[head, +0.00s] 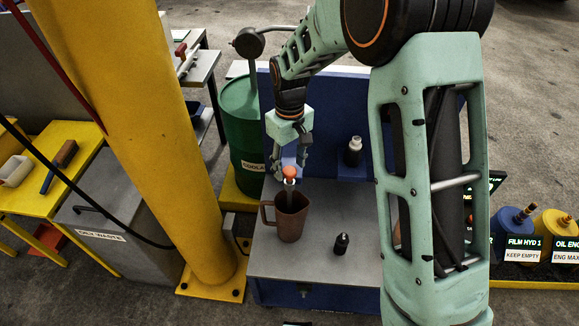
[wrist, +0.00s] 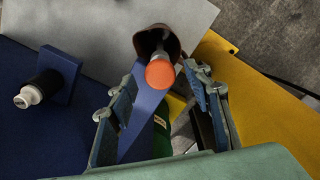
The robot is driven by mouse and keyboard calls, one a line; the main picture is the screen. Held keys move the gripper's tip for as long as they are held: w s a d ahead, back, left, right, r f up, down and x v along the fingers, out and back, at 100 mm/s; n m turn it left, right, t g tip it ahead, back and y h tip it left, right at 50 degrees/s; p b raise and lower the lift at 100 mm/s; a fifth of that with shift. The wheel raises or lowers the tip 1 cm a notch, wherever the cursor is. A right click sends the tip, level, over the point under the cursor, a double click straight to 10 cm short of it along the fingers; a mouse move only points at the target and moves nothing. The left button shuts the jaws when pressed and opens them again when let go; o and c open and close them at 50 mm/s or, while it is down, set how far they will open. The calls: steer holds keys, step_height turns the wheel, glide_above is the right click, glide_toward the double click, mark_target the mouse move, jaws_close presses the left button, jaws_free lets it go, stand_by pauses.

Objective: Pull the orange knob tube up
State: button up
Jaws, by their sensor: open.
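The orange knob (head: 289,172) tops a pale tube (head: 289,189) that stands upright in a brown mug (head: 287,222) on the grey worktop. The tube's lower end is hidden inside the mug. My gripper (head: 290,166) is above the mug, pointing down, with its fingers open around or just above the knob. In the wrist view the orange knob (wrist: 160,74) lies between and slightly beyond the two fingertips, with a gap on each side. I cannot tell the exact depth. The brown mug (wrist: 153,40) shows behind the knob.
A blue back panel (head: 322,133) with a holder and a dark bottle (head: 353,152) stands behind the worktop (head: 345,262). A small black bottle (head: 341,243) stands right of the mug. A yellow post (head: 165,140) and a green drum (head: 238,130) are to the left.

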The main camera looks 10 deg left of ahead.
steer(key=shift+f, duration=0.55)
jaws_close()
